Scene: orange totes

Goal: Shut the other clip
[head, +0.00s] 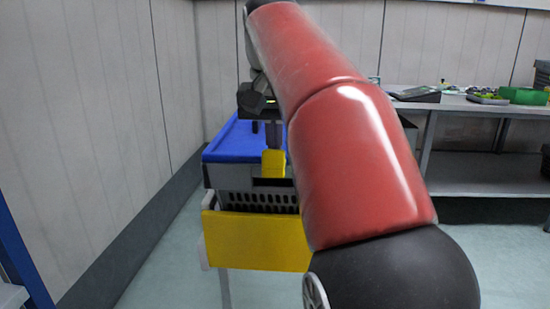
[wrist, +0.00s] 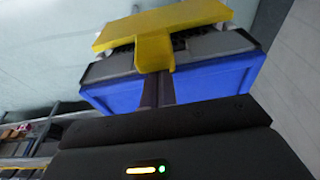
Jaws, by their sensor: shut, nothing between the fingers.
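A box with a blue top (head: 228,142) and a grey slotted front (head: 232,180) stands in the middle of the head view, partly hidden by my arm. A wide yellow panel (head: 255,240) is at its near side; it also shows in the wrist view (wrist: 190,17). My gripper (head: 273,162) points down over the box's near edge, shut with nothing between its fingers. A small yellow block is at the finger ends, also in the wrist view (wrist: 155,52); I cannot tell whether it is fingertip or clip. No clip can be made out for certain.
A pale panelled wall (head: 90,110) runs along the left. A grey workbench (head: 480,104) with a green bin (head: 523,95) stands at the back right. The floor (head: 480,240) is open at the right.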

